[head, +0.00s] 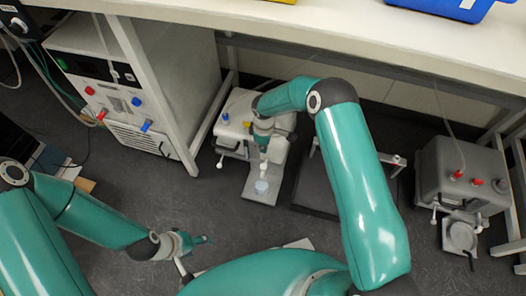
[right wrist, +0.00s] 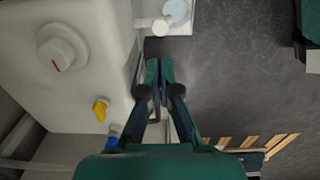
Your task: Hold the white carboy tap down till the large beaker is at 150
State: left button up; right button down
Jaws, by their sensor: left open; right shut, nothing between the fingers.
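The white carboy (head: 235,108), with blue and yellow fittings, stands under the bench and is partly hidden by my right arm. In the right wrist view its pale wall (right wrist: 90,30) fills the upper left. The white tap (right wrist: 152,23) juts from it beside the beaker (right wrist: 178,11). In the head view the beaker (head: 262,187) stands on a pale base below the tap; its liquid level is unreadable. My right gripper (right wrist: 159,64) is shut and empty, its tips close to the tap; contact is unclear. My left gripper (head: 196,256) is open and empty, low on the left.
A boxy unit (head: 130,95) and a bench leg (head: 160,100) stand left. The bench top (head: 350,30) overhangs. Dark floor (head: 130,185) lies clear between.

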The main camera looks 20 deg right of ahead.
aim_at(264, 167)
notch_tip(264, 167, down, 13)
jog(key=b, duration=0.3)
jog(key=shift+r, duration=0.15)
notch_tip(264, 167, down, 2)
jog(key=b, duration=0.3)
jog(key=shift+s+f, duration=0.1)
jog(key=shift+f, duration=0.15)
dwell(0.9)
jog(key=shift+r, duration=0.15)
notch_tip(264, 167, up, 15)
jog(key=p, duration=0.5)
jog(key=shift+w+f, duration=0.2)
jog(key=shift+w, duration=0.05)
